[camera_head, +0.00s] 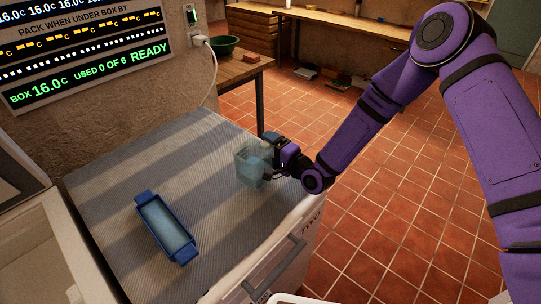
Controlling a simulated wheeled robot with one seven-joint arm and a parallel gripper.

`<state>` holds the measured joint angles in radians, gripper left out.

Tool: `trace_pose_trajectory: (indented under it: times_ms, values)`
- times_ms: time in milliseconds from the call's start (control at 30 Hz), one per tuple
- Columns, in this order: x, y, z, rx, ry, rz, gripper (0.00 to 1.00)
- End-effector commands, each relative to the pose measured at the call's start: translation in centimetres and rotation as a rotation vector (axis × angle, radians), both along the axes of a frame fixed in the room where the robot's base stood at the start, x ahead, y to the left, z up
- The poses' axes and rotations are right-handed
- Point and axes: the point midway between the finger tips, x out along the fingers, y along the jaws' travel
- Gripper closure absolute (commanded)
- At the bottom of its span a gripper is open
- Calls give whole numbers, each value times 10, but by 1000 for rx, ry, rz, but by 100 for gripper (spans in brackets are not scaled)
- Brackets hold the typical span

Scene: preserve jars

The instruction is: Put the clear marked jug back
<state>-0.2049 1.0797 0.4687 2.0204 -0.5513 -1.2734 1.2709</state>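The clear jug (250,165), a see-through bluish vessel, is at the right part of the striped grey top (190,140), near its right edge. Its markings are too small to read. My gripper (273,158) is at the jug's right side, with a dark finger against or around its upper right. I cannot tell whether the fingers are closed on it, or whether the jug rests on the surface or is slightly lifted.
A blue-ended tray (165,229) with a pale blue inside lies on the striped top, left of the jug. An open white box (40,240) stands at the left. A wall display (80,45) reads "USED 0 OF 6 READY". A green bowl (223,45) sits on a wooden table behind.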

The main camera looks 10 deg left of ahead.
Motion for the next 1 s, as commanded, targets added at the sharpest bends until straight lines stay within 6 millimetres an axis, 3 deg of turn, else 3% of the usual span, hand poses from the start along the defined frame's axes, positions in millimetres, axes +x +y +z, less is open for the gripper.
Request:
trace_pose_trajectory:
  times_ms: [200, 433, 467, 500, 900, 1000]
  values:
    - [2, 0, -29, 1, 0, 1, 44]
    - [2, 0, -31, 1, -2, 0, 44]
    - [2, 0, -31, 0, -1, 0, 9]
    - [2, 0, -31, 0, -1, 0, 0]
    - [1, -1, -36, -1, -1, 0, 0]
    - [-7, -17, -36, -1, 2, -3, 0]
